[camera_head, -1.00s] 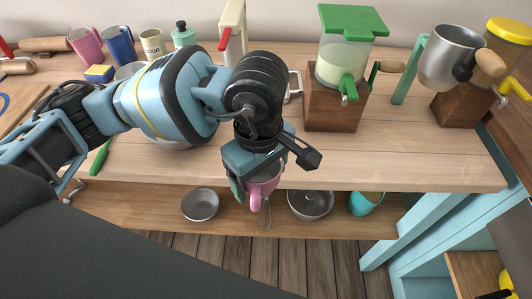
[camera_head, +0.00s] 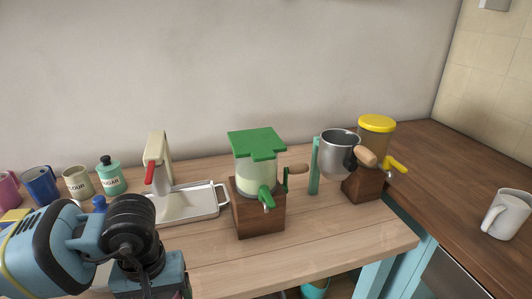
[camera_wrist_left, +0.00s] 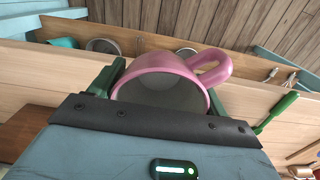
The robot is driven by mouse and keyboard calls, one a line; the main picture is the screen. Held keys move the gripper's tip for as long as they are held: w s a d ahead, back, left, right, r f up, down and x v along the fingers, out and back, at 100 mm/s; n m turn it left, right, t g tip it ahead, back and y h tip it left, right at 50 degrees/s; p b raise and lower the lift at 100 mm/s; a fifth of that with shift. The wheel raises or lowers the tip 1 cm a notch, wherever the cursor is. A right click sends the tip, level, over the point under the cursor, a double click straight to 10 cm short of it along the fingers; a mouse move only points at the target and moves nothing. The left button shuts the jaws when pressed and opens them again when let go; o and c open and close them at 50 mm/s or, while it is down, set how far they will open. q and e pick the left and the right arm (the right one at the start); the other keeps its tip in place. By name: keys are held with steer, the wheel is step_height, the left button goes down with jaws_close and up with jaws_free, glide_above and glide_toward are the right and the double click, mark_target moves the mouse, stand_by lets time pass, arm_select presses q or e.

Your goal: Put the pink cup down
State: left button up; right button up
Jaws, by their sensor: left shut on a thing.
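The pink cup (camera_wrist_left: 150,72) fills the middle of the left wrist view, its grey inside facing the camera and its handle pointing to the upper right. My left gripper (camera_wrist_left: 165,90) is shut on it, with a green finger on each side. In the head view only the upper part of my left gripper (camera_head: 150,282) shows at the bottom edge. The held cup is mostly or wholly cut off there. My right gripper is not in view.
The light wooden counter (camera_head: 330,248) has clear room in front of the green-lidded dispenser (camera_head: 257,165). A white tray (camera_head: 195,207), a yellow-lidded dispenser (camera_head: 376,142), canisters and another pink mug (camera_head: 8,188) stand there. A white mug (camera_head: 507,214) is at right.

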arm_select(q)
steer(key=shift+s+a+r+m, duration=0.15)
steer(key=shift+a+r+m, duration=0.15)
steer(key=shift+a+m, duration=0.55)
steer(key=shift+s+a+m+p, duration=0.1)
steer(key=shift+a+m+p, duration=0.25)
steer(key=shift+m, duration=0.2)
steer(key=shift+f, duration=0.1)
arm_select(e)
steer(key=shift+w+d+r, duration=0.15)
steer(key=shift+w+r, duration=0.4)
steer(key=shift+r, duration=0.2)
arm_select(q)
steer(key=shift+d+f+n, duration=0.15)
steer(key=shift+d+n, duration=0.25)
steer(key=w+d+n+b, duration=0.1)
steer(key=d+n+b, duration=0.3)
steer(key=d+n, duration=0.5)
steer(key=shift+w+d+f+n, duration=0.15)
steer(key=shift+d+f+n, duration=0.05)
steer(key=shift+n, duration=0.9)
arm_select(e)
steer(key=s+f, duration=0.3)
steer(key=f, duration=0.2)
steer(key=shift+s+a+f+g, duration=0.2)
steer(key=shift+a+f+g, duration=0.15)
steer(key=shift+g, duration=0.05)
